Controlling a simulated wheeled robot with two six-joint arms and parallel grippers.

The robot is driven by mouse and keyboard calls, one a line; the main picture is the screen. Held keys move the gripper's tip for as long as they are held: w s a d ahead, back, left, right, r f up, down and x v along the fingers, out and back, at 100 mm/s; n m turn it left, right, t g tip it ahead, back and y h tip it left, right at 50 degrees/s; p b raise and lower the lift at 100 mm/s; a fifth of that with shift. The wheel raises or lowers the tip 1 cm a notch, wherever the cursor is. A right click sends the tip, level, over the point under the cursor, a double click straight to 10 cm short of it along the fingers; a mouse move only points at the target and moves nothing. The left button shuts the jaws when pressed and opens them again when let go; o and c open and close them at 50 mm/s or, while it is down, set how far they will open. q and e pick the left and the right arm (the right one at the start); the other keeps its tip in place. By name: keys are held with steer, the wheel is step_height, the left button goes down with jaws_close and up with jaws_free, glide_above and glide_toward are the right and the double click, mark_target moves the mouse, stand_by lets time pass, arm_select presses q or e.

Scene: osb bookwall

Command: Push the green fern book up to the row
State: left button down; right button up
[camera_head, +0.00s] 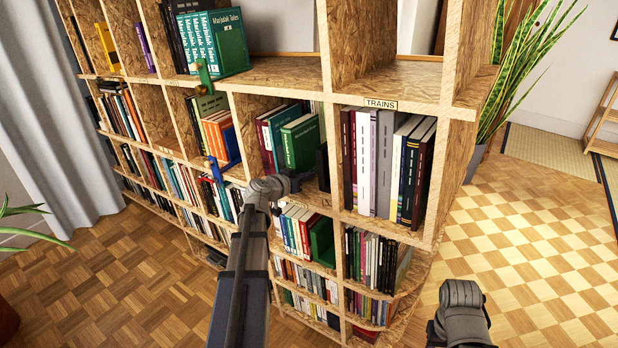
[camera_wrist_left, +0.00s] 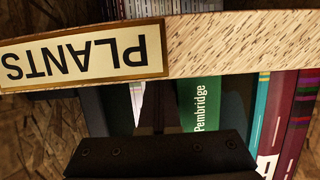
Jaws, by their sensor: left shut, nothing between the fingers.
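The green fern book (camera_head: 301,146) stands upright in the middle compartment at the right end of a short row of books. My left gripper (camera_head: 322,166) reaches into this compartment on the right side of the green book. In the left wrist view its dark fingers (camera_wrist_left: 160,112) are shut and empty, close beside the green spine. I cannot tell whether they touch it. The row's teal book (camera_wrist_left: 262,105) and maroon book (camera_wrist_left: 283,115) stand on the spine's other side. My right gripper is out of view.
A "PLANTS" label (camera_wrist_left: 83,53) is on the shelf edge. A dark green upright piece (camera_wrist_left: 115,110) stands on the fingers' other side. The "TRAINS" compartment (camera_head: 381,104), full of books, adjoins on the right. A green bookend (camera_head: 321,240) stands one shelf below.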

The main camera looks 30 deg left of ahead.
arm_select(q)
steer(key=shift+w+a+f, duration=0.1)
steer(key=shift+a+f, duration=0.05)
steer(key=shift+a, duration=1.2)
steer(key=shift+a, duration=0.25)
steer(key=shift+a, duration=0.35)
steer(key=shift+d, duration=0.25)
steer(key=shift+s, duration=0.25)
steer(key=s, duration=0.9)
steer(key=shift+s+a, duration=0.15)
steer(key=shift+s, duration=0.15)
